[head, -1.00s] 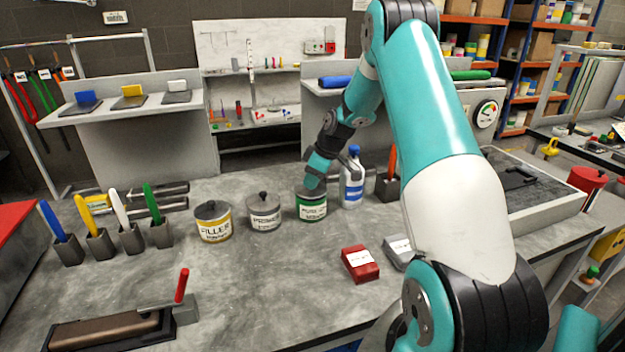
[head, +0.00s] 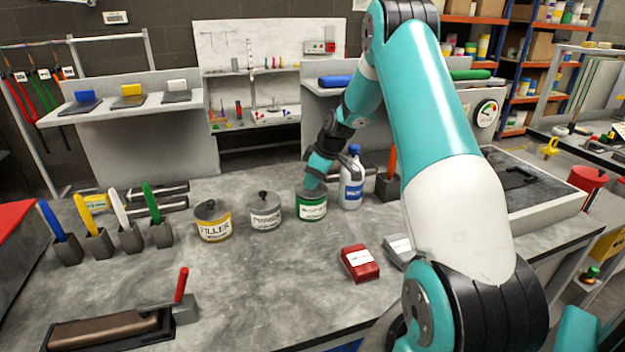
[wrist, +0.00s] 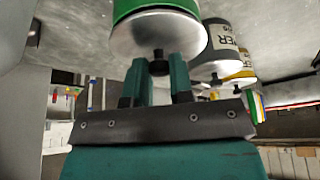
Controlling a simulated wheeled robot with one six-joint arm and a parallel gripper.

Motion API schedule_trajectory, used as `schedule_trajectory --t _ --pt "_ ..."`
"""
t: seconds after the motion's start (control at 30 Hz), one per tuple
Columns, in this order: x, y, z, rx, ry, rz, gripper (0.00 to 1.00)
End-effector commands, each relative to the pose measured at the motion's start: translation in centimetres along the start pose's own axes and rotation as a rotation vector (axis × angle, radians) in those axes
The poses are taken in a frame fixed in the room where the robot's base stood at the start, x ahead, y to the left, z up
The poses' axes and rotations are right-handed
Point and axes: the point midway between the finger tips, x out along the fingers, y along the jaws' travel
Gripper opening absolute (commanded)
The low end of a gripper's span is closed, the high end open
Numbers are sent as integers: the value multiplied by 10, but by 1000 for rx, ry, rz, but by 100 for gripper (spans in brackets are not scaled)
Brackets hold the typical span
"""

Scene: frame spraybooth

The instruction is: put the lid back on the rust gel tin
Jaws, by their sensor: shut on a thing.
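A tin with a green label (head: 311,209) stands on the grey bench, right of two other tins; its label text is too small to read. In the wrist view the green tin (wrist: 150,8) shows upside down with a pale metal lid (wrist: 140,45) against it. I cannot tell whether the lid is fully seated. My gripper (wrist: 160,70) is shut on the lid's black knob (wrist: 158,66), one finger on each side. In the head view, my wrist hides the top of the tin.
A primer tin (head: 264,212) and a filler tin (head: 212,222) stand to the left. A white bottle with a blue cap (head: 351,182) stands close on the right. A red box (head: 360,263) lies nearer the front. The bench's middle front is clear.

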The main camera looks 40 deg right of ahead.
Motion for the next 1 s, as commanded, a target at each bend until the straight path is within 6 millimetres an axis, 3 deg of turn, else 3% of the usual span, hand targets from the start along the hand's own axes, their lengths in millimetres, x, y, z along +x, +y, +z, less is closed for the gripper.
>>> schedule_trajectory --t 0.47,0.5,0.6,0.63,0.83,0.93,1.0 --pt "0 0 0 0 0 0 0" --pt "0 0 0 0 0 0 23" --pt "0 0 0 0 0 0 46" --pt "0 0 0 0 0 0 51" --pt "0 0 0 0 0 0 53" --pt "0 0 0 0 0 0 76" --pt "0 0 0 0 0 0 76"
